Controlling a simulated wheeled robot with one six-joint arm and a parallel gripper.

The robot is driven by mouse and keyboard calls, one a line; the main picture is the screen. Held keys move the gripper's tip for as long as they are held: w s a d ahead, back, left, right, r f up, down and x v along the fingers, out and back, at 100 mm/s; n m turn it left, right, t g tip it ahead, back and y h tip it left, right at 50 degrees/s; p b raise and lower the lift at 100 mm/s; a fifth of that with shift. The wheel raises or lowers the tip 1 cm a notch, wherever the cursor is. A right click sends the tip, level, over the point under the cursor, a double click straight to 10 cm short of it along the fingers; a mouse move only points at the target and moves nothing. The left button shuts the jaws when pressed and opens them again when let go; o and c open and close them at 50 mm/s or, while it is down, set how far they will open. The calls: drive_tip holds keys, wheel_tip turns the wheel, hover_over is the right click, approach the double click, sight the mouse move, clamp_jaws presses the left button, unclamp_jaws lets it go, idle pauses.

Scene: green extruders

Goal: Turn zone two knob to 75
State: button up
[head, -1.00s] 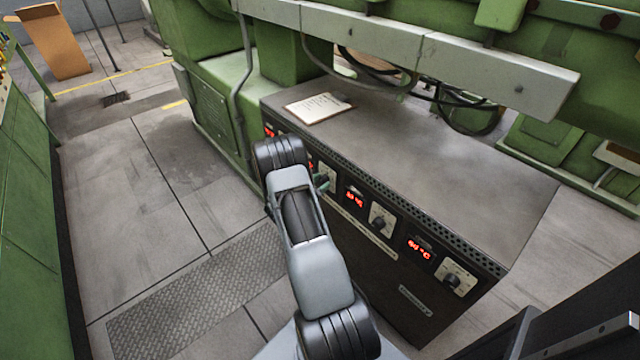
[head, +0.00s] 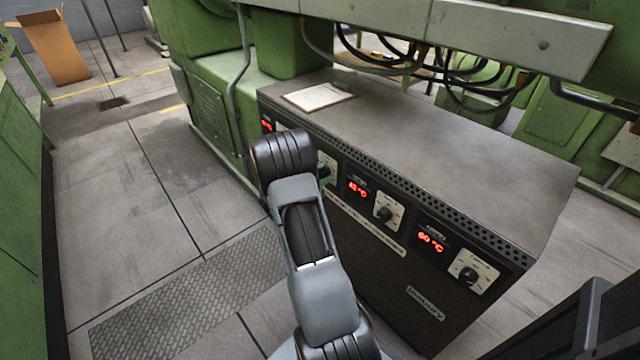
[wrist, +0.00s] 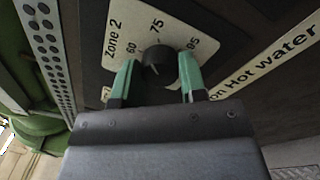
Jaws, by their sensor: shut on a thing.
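The zone two knob (wrist: 158,62) is a round black knob on a cream plate (wrist: 180,32) marked "Zone 2" with 60, 75 and a further number around it. In the wrist view my gripper (wrist: 158,82) has its green fingers on either side of the knob, shut on it. The fingers hide parts of the knob's sides, and I cannot clearly read its pointer.
The dark control cabinet (head: 440,140) carries more knobs (head: 388,213) and (head: 468,274) with red displays (head: 432,238) to the right. A clipboard (head: 318,96) lies on its top. Green machinery stands behind. Open floor (head: 130,220) lies left of my arm.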

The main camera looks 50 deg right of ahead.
drive_tip(key=shift+f+m+b, duration=0.15)
drive_tip(key=shift+m+b, duration=1.45)
drive_tip(key=shift+b, duration=0.25)
drive_tip(key=o, duration=0.9)
drive_tip(key=shift+a, duration=0.1)
drive_tip(key=a, duration=0.4)
drive_tip(key=a+p, duration=0.1)
drive_tip(key=a, duration=0.4)
drive_tip(key=w+a+p, duration=0.1)
drive_tip(key=a, duration=0.3)
drive_tip(key=shift+a+f, duration=0.2)
drive_tip(key=shift+a, duration=0.1)
drive_tip(key=shift+r+p, duration=0.1)
drive_tip(key=shift+p, duration=0.2)
